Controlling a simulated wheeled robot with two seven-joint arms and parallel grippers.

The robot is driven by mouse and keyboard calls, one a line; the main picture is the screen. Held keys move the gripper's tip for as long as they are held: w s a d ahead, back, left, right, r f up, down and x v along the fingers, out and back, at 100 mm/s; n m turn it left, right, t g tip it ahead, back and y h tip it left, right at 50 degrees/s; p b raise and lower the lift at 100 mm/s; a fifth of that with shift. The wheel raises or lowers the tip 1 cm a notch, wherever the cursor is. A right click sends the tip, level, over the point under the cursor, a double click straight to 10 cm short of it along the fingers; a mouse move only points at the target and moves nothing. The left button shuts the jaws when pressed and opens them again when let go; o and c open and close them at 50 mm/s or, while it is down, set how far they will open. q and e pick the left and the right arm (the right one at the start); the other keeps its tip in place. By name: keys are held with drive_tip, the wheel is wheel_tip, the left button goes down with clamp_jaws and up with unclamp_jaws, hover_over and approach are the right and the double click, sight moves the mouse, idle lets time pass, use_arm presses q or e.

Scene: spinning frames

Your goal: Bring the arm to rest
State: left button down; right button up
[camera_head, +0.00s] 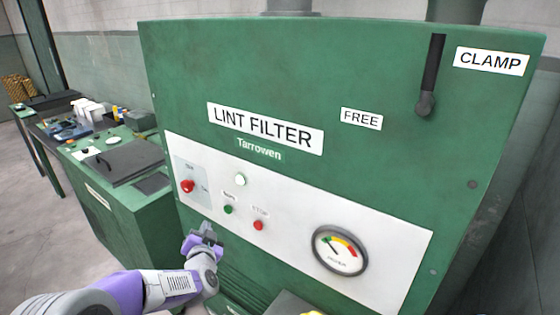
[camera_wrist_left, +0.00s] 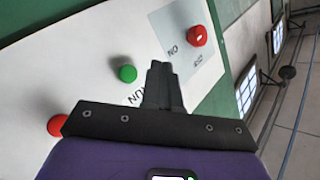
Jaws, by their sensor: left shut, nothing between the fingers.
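My left arm comes in from the lower left in the head view, with a purple and grey forearm. Its gripper (camera_head: 207,231) is in front of the lower left part of the white control panel (camera_head: 300,258), below the green button (camera_head: 228,209). In the left wrist view the two dark fingers (camera_wrist_left: 160,84) are together with nothing between them. They point at the panel, beside the green button (camera_wrist_left: 127,73) and short of the red knob (camera_wrist_left: 197,36). I cannot tell whether the fingertips touch the panel. My right gripper is not in view.
The green lint filter cabinet (camera_head: 300,65) fills the middle and right. Its panel carries a red knob (camera_head: 187,186), a red button (camera_head: 258,225) and a round gauge (camera_head: 340,250). A black lever (camera_head: 431,75) is at the upper right.

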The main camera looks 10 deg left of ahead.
use_arm(q)
drive_tip(key=s+d+f+n+g+h, duration=0.15)
drive_tip(key=d+f, duration=0.25)
drive_tip(key=f, duration=0.4)
drive_tip(key=s+d+f+g+h, duration=0.3)
drive_tip(key=d+f, duration=0.1)
drive_tip(key=f, duration=0.5)
drive_tip(key=s+d+f+g+h, duration=0.2)
drive_tip(key=d+f, duration=0.3)
drive_tip(key=f, duration=0.3)
drive_tip(key=s+d+f+n+g+h, duration=0.2)
drive_tip(key=s+d+f+g, duration=0.2)
drive_tip(key=s, duration=0.7)
drive_tip(key=s+d+f+n+g+h, duration=0.2)
drive_tip(key=s+d+f+g, duration=0.2)
drive_tip(key=s+d+f, duration=0.4)
wheel_tip(320, 180, down, 2)
drive_tip(key=s, duration=0.2)
drive_tip(key=shift+s, duration=0.4)
